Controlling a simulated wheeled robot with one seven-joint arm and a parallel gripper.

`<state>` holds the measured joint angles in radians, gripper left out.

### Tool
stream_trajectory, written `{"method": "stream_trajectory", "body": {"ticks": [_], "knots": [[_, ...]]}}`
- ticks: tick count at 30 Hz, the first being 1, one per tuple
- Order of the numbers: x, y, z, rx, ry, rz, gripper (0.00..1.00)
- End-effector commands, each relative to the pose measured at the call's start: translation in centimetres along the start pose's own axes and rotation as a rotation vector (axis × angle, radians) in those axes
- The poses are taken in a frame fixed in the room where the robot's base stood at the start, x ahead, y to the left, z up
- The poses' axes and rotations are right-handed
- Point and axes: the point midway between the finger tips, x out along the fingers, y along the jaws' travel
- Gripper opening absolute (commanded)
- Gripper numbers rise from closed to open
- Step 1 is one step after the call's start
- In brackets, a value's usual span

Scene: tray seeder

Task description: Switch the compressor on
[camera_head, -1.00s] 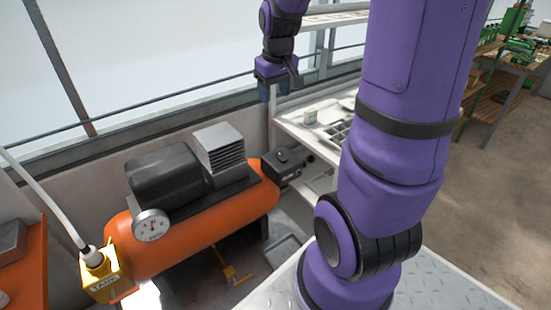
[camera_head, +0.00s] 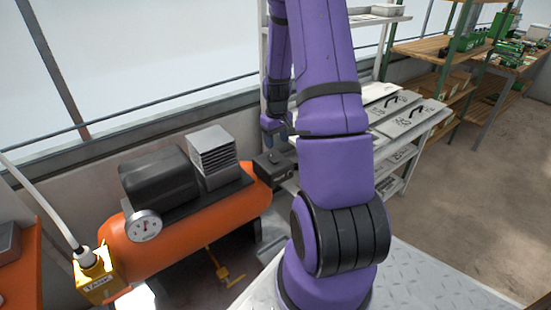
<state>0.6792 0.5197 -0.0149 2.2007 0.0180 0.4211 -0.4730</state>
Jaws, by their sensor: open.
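The compressor has an orange tank (camera_head: 195,225) and stands at the left by the wall. A dark motor (camera_head: 160,178), a grey finned block (camera_head: 212,155) and a round white gauge (camera_head: 145,225) sit on it. A small black box (camera_head: 273,166), which looks like the switch box, is at the tank's right end; its switch position is too small to read. My gripper (camera_head: 279,135) is just above and behind this box in the picture, apart from it as far as I can tell. It is open and empty, partly hidden by my purple arm.
A yellow fitting (camera_head: 95,275) with a white hose is at the tank's left end. A yellow valve handle (camera_head: 228,277) shows below the tank. A white rack (camera_head: 415,125) with lidded trays stands behind my arm. Green-posted wooden shelves (camera_head: 440,55) are further back. The floor at right is clear.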

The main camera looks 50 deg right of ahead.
Motion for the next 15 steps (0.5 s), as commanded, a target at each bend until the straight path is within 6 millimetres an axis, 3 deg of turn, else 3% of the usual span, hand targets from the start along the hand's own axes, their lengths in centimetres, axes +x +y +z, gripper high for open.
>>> {"method": "stream_trajectory", "body": {"ticks": [9, 15], "knots": [[5.5, -0.1, 0.1, 0.000, -0.003, -0.002, 0.55], [7.4, 0.0, 0.0, 0.000, -0.001, -0.001, 0.55]]}}
